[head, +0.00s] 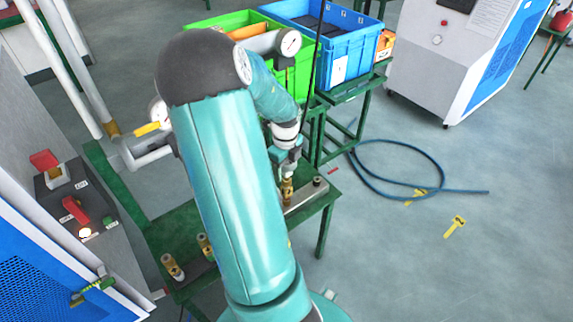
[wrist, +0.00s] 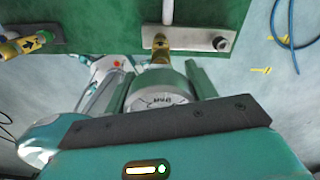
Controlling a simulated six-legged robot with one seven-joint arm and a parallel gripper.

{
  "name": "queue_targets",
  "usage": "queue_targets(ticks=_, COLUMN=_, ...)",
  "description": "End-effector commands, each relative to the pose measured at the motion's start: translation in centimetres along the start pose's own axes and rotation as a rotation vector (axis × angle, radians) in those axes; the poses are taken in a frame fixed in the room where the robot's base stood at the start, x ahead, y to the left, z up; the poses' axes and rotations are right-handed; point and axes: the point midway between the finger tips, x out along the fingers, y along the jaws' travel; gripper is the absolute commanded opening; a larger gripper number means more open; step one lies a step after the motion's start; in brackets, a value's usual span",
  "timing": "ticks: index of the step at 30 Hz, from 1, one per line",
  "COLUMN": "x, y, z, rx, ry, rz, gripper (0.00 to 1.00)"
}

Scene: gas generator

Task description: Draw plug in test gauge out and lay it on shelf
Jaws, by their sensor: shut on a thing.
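The test gauge (wrist: 158,99), a round white dial marked MPa, sits between the two green fingers of my gripper (wrist: 160,86) in the wrist view. The fingers are shut on it. In the head view my gripper (head: 287,160) is right above the brass fitting (head: 287,189), and the gauge cannot be made out there. The green shelf (head: 165,229) carries the plate and is partly hidden by my arm.
More brass fittings (head: 172,266) stand on the shelf's near left. A blue crate (head: 345,68) and a green crate (head: 215,21) are behind. Pipes with a dial gauge (head: 291,43) rise close to my arm. A blue hose (head: 400,192) lies on the floor at right.

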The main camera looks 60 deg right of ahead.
Motion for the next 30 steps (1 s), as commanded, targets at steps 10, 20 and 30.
queue_targets(ticks=10, x=-0.6, y=0.0, z=0.1, rx=-0.001, ry=-0.002, rz=0.0, gripper=0.15)
queue_targets(ticks=20, x=-1.4, y=0.0, z=0.1, rx=-0.001, ry=-0.001, rz=-0.002, gripper=0.15)
queue_targets(ticks=30, x=-2.3, y=0.0, z=0.1, rx=0.0, ry=-0.001, rz=-0.001, gripper=0.15)
